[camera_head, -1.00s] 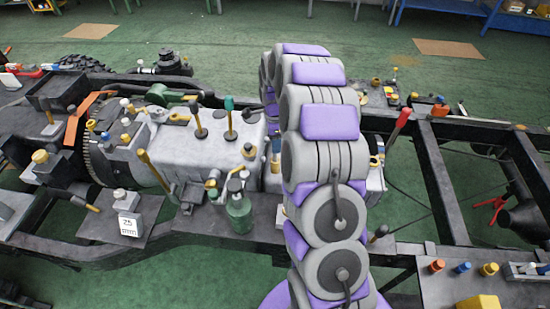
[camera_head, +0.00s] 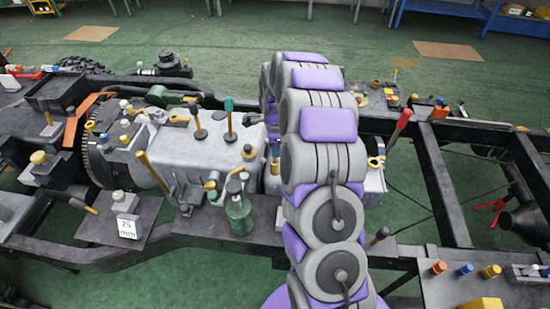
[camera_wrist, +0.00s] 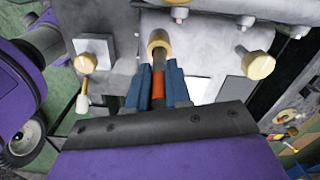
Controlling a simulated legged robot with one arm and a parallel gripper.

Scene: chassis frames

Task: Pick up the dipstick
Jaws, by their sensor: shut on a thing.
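My gripper (camera_wrist: 154,78) has two blue fingers and is seen clearly only in the wrist view. It is shut on a thin rod with an orange section, which appears to be the dipstick (camera_wrist: 158,84). The rod's darker far end meets a tan ring-shaped collar (camera_wrist: 158,42) on the grey block. I cannot tell whether the rod is still inside the collar or just in front of it. In the head view my arm hides most of the gripper and the dipstick.
In the head view, a grey engine block (camera_head: 215,140), a green bottle (camera_head: 238,212) and a red-handled lever (camera_head: 398,128) stand close to my arm. Black chassis rails (camera_head: 450,190) run alongside.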

